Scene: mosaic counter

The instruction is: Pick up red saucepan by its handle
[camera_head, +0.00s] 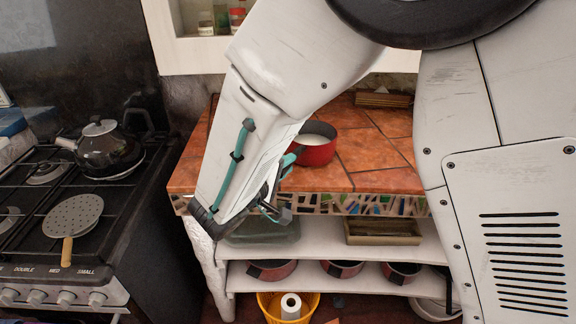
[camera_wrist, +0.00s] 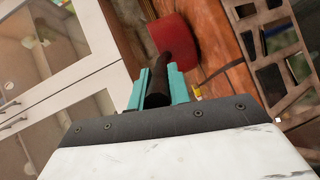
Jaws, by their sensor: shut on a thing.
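The red saucepan (camera_head: 315,150) is on the orange tiled counter in the head view, with a pale inside. In the wrist view its red side (camera_wrist: 172,38) shows beyond the fingers, and its dark handle (camera_wrist: 158,86) runs back between them. My gripper (camera_wrist: 159,84) has its teal fingers shut on that handle, one on each side. In the head view my arm hides most of the handle. I cannot tell whether the pan's base touches the tiles.
The tiled counter (camera_head: 375,152) has free room right of the pan. A stove (camera_head: 50,220) with a kettle (camera_head: 103,148) and a perforated pan (camera_head: 73,215) stands at the left. Shelves below hold several red pots (camera_head: 342,268). A yellow basket (camera_head: 275,309) sits underneath.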

